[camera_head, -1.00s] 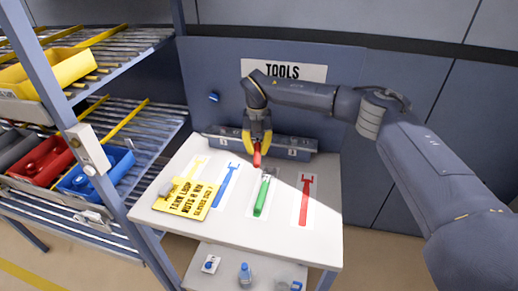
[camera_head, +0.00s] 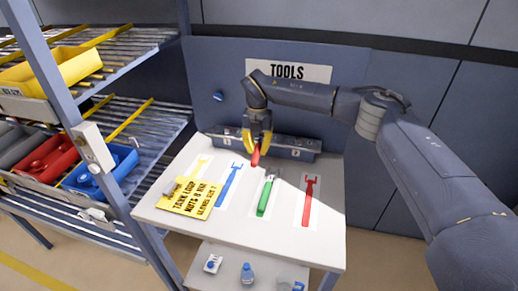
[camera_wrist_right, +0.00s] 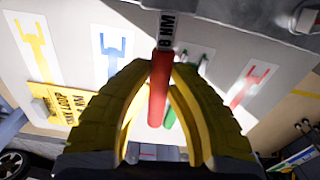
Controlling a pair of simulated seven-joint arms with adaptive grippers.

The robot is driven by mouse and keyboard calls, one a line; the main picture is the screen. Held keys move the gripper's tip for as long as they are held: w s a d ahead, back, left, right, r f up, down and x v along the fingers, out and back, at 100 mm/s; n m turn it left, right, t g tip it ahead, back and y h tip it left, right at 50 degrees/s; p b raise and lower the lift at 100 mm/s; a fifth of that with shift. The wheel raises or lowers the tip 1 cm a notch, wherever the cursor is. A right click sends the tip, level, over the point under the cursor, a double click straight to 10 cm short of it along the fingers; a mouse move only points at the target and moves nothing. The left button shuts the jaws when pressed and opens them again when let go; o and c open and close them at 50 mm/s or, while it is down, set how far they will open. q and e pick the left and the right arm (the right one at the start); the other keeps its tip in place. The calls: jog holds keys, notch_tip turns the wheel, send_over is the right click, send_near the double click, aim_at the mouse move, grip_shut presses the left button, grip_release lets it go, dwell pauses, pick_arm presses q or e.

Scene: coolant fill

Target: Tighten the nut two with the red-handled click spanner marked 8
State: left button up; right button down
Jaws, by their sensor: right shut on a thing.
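My right gripper (camera_head: 257,146) is shut on the red-handled click spanner (camera_head: 255,157) above the back part of the tool table. In the right wrist view the spanner's red handle (camera_wrist_right: 158,88) sits between the yellow fingers (camera_wrist_right: 155,110), and a label above it reads 8 NM. The spanner's far end is cut off by the top of that view. Nut two is not seen in either view. My left gripper is not in view.
The white table (camera_head: 160,214) bears painted tool outlines in yellow, blue (camera_head: 230,184), green and red (camera_head: 308,202). A green-handled tool (camera_head: 266,197) lies on its outline. A yellow sign (camera_head: 195,197) lies at the left. A flow rack with a blue bin (camera_head: 118,166) stands left.

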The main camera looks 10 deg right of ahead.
jog(key=shift+w+a+m, duration=0.15)
jog(key=shift+a+m, duration=0.15)
jog(key=shift+w+a, duration=0.1)
jog(key=shift+a, duration=0.05)
dwell(0.5)
jog(key=shift+w+a+m, duration=0.3)
jog(key=shift+a+m, duration=0.2)
jog(key=shift+m, duration=0.4)
jog(key=shift+a, duration=0.1)
jog(key=shift+w+a+m, duration=0.35)
jog(key=shift+w+m, duration=0.05)
jog(key=shift+m, duration=0.3)
jog(key=shift+w+a+m, duration=0.15)
jog(key=shift+a+m, duration=0.05)
jog(key=shift+m, duration=0.1)
jog(key=shift+s+d+n, duration=0.3)
jog(key=shift+d+n, duration=0.05)
jog(key=shift+n, duration=0.15)
dwell(0.3)
jog(key=shift+r, duration=0.15)
jog(key=shift+r, duration=2.8)
